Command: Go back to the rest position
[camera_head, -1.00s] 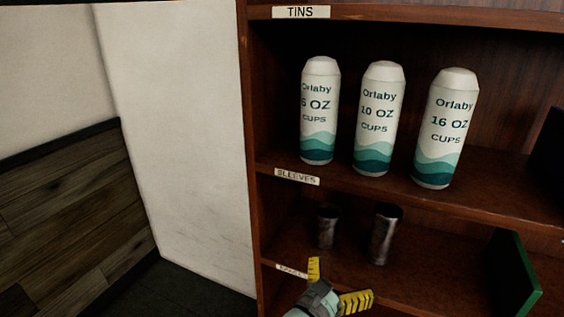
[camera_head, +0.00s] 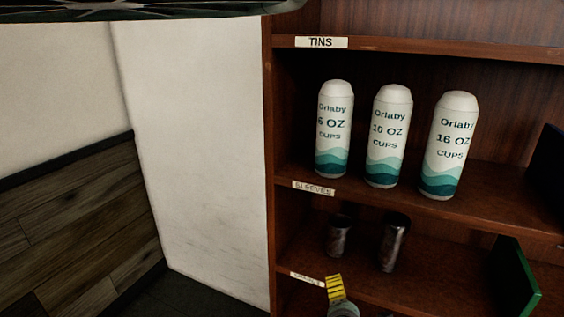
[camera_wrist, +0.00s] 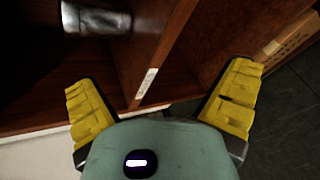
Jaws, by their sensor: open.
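My gripper shows at the bottom of the head view, where only part of it, with a yellow finger (camera_head: 334,289), is visible in front of the lower shelf. In the wrist view my gripper (camera_wrist: 162,105) is open, its two yellow fingers wide apart with nothing between them. Beyond the fingers is the edge of a wooden shelf with a small white label (camera_wrist: 146,83). A metallic cylinder (camera_wrist: 97,17) lies in view at the upper left of the wrist view, apart from the fingers.
The wooden shelf unit (camera_head: 420,47) holds three white cup sleeves, 6 OZ (camera_head: 333,130), 10 OZ (camera_head: 388,135) and 16 OZ (camera_head: 448,145). Two dark metal tins (camera_head: 339,235) (camera_head: 393,243) stand below. A green panel (camera_head: 515,278) is at right. A white wall (camera_head: 195,160) stands left.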

